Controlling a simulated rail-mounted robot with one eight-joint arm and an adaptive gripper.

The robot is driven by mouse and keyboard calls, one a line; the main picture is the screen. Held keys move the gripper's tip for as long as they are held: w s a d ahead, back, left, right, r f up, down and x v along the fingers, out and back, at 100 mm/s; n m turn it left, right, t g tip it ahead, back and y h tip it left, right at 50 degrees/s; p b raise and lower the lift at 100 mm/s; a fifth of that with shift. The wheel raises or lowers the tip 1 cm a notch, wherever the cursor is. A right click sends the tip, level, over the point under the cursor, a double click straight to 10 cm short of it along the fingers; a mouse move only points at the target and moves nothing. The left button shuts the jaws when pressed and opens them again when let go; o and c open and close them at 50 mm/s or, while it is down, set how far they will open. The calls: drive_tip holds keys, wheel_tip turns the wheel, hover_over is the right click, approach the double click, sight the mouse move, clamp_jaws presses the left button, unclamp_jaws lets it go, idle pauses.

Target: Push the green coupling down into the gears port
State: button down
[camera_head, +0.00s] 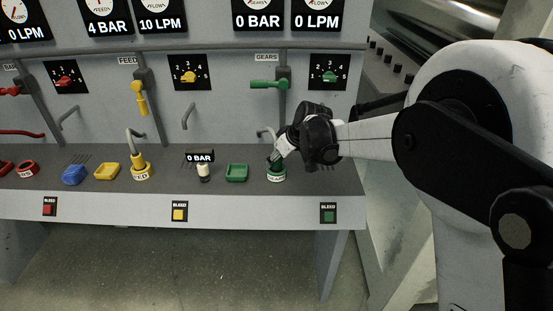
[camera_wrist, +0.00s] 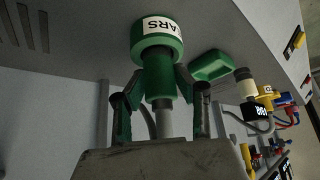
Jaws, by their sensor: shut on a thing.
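The green coupling (camera_wrist: 158,78) sits between the two fingers of my gripper (camera_wrist: 160,95) in the wrist view, with a grey hose (camera_wrist: 164,124) running from it. My gripper (camera_head: 279,156) is shut on the coupling, which is mostly covered by the fingers in the head view. The coupling's end meets the green gears port (camera_wrist: 156,38), a round collar with a white label. The port also shows in the head view (camera_head: 276,175), right under the gripper. How deep the coupling sits in the port cannot be told.
An empty green holder (camera_head: 236,173) lies left of the port on the grey ledge. A white-topped fitting (camera_head: 203,172) with a "0 BAR" display (camera_head: 200,156) stands further left. A yellow coupling (camera_head: 139,160) stands in the feed port. A green valve handle (camera_head: 270,85) is above.

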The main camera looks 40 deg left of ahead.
drive_tip(key=shift+f, duration=0.35)
drive_tip(key=c, duration=1.3)
unclamp_jaws()
drive_tip(key=shift+o, duration=0.2)
drive_tip(key=shift+r, duration=0.1)
drive_tip(key=v, duration=1.2)
